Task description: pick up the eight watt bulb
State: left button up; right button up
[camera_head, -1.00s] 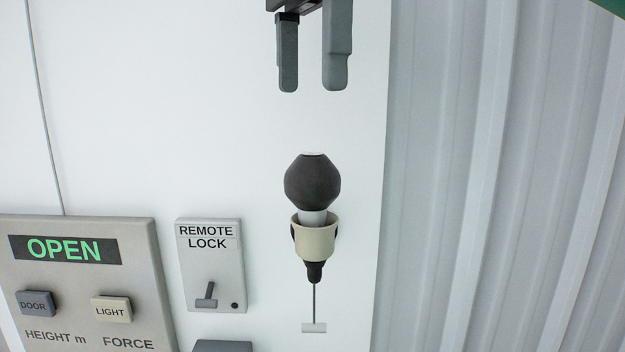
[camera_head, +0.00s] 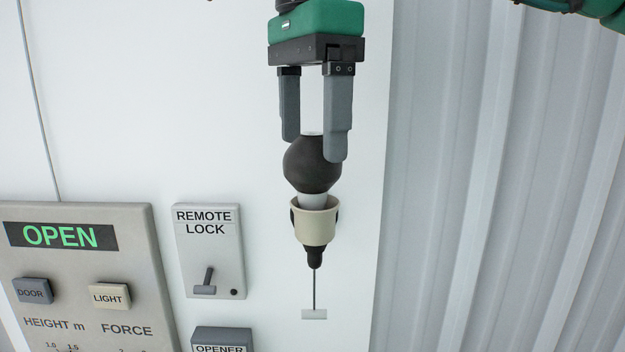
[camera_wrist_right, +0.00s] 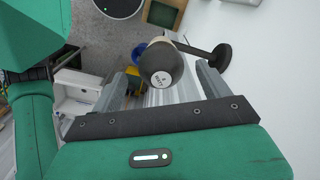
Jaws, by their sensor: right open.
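A dark round bulb (camera_head: 311,168) with a pale tip and white neck sits upright in a cream socket (camera_head: 315,227), which has a pull cord below it, in front of the white wall. My right gripper (camera_head: 313,148) comes from above, open, with its fingertips at the bulb's upper part. The right finger overlaps the bulb's edge in the head view. My left gripper is not in view.
The panel with a green OPEN display (camera_head: 150,290) and the REMOTE LOCK switch plate (camera_head: 210,250) are on the wall at left. An OPENER box (camera_head: 222,338) is below. Ribbed metal wall (camera_head: 500,200) fills the right. The wall beside the bulb is clear.

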aim_at(317, 168)
jog(key=shift+d+f+p, duration=0.1)
jog(key=shift+f+p, duration=0.1)
jog(key=shift+p, duration=0.1)
jog(key=f, duration=0.1)
jog(key=f+p, duration=0.2)
jog(key=shift+w+d+f, duration=0.25)
jog(key=shift+d+f, duration=0.05)
jog(key=shift+f, duration=0.4)
jog(key=shift+a+f, duration=0.1)
jog(key=shift+f, duration=0.05)
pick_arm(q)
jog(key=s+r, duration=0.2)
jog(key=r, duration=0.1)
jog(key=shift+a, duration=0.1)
pick_arm(e)
jog(key=c, duration=0.8)
